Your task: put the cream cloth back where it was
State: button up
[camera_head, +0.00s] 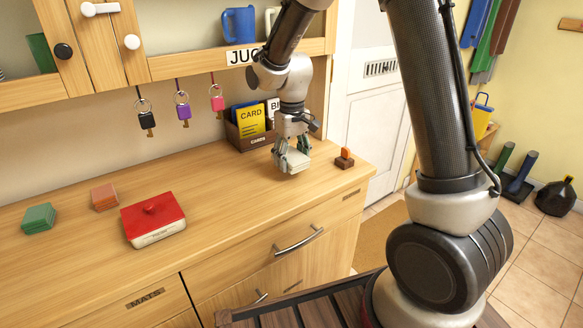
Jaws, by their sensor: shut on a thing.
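The cream cloth (294,163) is a small, pale folded block at the back right of the wooden counter. My gripper (290,154) points down and is shut on it from above. The cloth is on or just above the counter top; I cannot tell whether it touches. The fingers hide part of it. It is in front of the card box and left of a small brown object with an orange top (344,158).
On the counter (225,192) are a green folded stack (38,219), a terracotta one (104,196) and a red-lidded box (153,222). The card box (247,142) stands by the wall. Keys (183,108) hang above. The counter's middle is clear.

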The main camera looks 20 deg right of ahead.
jog(key=shift+f, duration=1.75)
jog(key=shift+f, duration=0.15)
jog(key=o, duration=1)
